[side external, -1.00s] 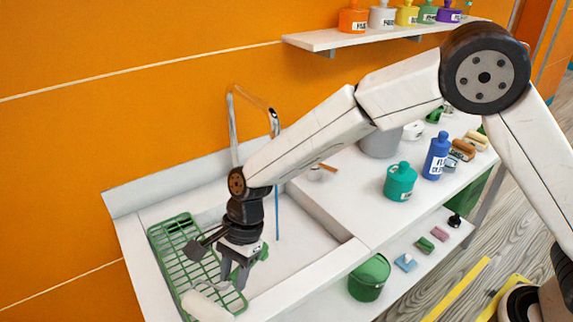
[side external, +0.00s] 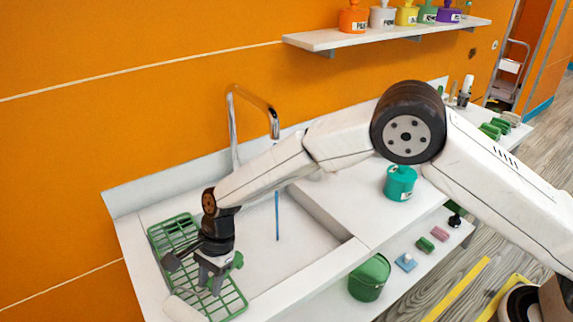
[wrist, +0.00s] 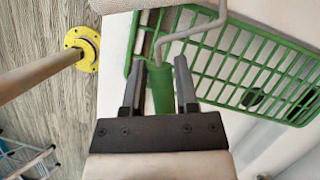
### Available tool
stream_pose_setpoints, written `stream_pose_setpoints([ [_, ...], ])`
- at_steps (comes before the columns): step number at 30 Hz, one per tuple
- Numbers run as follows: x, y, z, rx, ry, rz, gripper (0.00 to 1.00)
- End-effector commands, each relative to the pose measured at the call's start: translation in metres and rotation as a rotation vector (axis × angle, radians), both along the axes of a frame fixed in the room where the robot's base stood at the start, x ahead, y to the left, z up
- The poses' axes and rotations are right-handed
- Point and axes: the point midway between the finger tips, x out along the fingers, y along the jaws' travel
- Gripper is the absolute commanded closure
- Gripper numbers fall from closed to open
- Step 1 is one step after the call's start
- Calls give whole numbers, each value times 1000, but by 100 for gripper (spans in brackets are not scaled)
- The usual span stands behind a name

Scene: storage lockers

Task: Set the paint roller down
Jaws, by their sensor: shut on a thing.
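The paint roller has a green handle (wrist: 161,92), a bent grey metal rod and a pale sleeve. In the wrist view the handle sits between the two fingers of my gripper (wrist: 158,75), which is shut on it. In the side view my gripper (side external: 212,283) is low over the near part of the green rack (side external: 237,302). The sleeve of the paint roller (side external: 182,308) shows at the near left end, by the counter's front edge. The rack also fills the upper right of the wrist view (wrist: 262,62). I cannot tell whether the roller touches the rack.
A sink basin (side external: 300,235) with a tall faucet (side external: 232,130) lies right of the rack. A green pot (side external: 370,278) and sponges sit on the lower shelf. The floor is beyond the counter's front edge.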

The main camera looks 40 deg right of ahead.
Motion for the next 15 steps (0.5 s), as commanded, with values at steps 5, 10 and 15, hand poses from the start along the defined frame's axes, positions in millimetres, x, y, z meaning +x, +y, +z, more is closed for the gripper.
stream_pose_setpoints([
  [5,4,3,-7,0,0,0,100],
  [10,4,3,-27,1,1,-2,100],
  [15,4,3,-36,0,0,0,100],
])
